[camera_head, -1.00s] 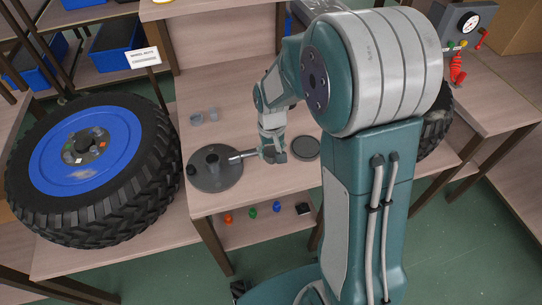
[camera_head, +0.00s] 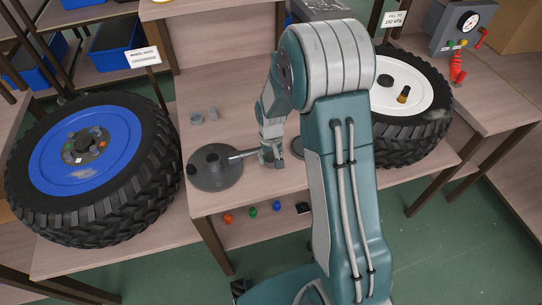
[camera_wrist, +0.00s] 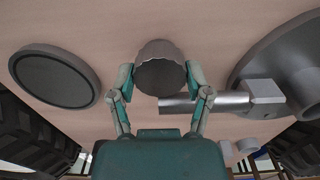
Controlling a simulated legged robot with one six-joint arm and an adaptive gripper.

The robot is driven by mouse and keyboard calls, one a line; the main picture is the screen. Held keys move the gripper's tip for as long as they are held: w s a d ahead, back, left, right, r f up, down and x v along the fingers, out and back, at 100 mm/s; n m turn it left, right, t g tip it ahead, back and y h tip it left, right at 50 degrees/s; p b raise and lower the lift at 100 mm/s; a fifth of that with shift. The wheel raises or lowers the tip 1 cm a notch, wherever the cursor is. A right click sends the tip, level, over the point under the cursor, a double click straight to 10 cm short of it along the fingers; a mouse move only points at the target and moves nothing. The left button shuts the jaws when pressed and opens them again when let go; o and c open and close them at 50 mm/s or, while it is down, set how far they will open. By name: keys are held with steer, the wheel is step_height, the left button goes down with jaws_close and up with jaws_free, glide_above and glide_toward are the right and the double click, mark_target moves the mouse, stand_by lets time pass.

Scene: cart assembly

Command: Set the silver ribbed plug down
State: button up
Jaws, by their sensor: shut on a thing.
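The silver ribbed plug (camera_wrist: 158,55) is between the two fingers of my gripper (camera_wrist: 160,80) in the wrist view. Its scalloped rim is up in the picture and its dark round face is toward the camera. My gripper is shut on it. In the head view my gripper (camera_head: 271,161) is low over the middle bench, right of the grey round base with a silver bar. The plug cannot be made out there. I cannot tell whether it touches the bench top.
The base (camera_head: 218,178) has its bar (camera_wrist: 205,102) close beside my right finger. A grey, dark-topped disc (camera_wrist: 55,77) lies left of my gripper. Two small grey cups (camera_head: 197,119) stand farther back. A blue-rimmed wheel (camera_head: 85,150) and white-rimmed wheel (camera_head: 425,85) flank the bench.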

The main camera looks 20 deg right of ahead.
mark_target(270, 157)
steer(key=o, duration=1.3)
steer(key=shift+a, duration=0.25)
steer(key=shift+d, duration=0.2)
step_height(270, 157, up, 11)
steer(key=s+r+t, duration=0.3)
steer(key=s+r, duration=0.7)
steer(key=r, duration=0.4)
steer(key=s+r+t, duration=0.1)
steer(key=s, duration=0.3)
steer(key=s+r, duration=0.1)
steer(key=s, duration=0.3)
steer(key=s+r+t, duration=0.1)
steer(key=s, duration=0.3)
steer(key=shift+s+a+r+t, duration=0.3)
steer(key=shift+a, duration=0.1)
